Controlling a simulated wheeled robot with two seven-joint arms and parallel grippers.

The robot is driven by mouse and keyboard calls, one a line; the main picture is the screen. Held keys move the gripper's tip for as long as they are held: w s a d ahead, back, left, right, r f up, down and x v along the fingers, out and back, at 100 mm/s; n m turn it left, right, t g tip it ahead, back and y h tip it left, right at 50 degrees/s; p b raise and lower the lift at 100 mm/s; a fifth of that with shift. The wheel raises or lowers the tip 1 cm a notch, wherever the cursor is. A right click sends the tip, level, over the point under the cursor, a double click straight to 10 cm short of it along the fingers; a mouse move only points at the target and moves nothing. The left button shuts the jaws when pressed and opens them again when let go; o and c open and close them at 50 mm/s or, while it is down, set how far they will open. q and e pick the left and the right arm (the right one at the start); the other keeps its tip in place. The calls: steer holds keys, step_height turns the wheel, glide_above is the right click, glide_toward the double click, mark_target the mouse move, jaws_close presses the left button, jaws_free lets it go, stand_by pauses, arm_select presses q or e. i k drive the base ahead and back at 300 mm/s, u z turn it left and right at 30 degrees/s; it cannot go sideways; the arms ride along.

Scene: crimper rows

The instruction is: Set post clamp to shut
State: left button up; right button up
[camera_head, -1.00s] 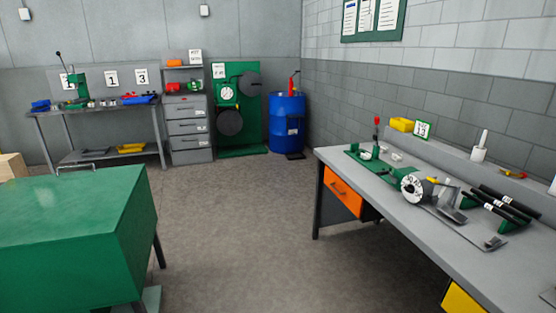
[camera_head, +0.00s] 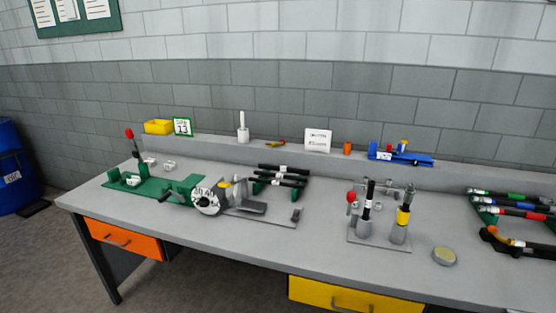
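No part is clearly marked as the post clamp. A grey plate (camera_head: 380,238) on the bench carries two upright posts: a black one with white bands (camera_head: 367,205) and one with a yellow band (camera_head: 403,217). A lever with a red knob (camera_head: 351,197) stands at the left of the black post, and small metal parts sit behind the posts. I cannot tell whether a clamp there is open or shut. A second red-knobbed lever (camera_head: 130,134) stands upright on a green base (camera_head: 150,188) at the bench's left end. Neither of my grippers is in view.
The grey bench (camera_head: 300,262) runs along the wall, with orange (camera_head: 122,240) and yellow (camera_head: 345,297) drawers. A numbered dial unit (camera_head: 206,198), black rods (camera_head: 282,176), a round tin (camera_head: 444,256) and banded hoses (camera_head: 510,203) stand on it. Floor shows at the lower left.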

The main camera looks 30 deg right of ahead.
mark_target(351, 196)
steer(key=z, duration=0.9)
steer(key=i, duration=0.85)
steer(key=z, duration=0.65)
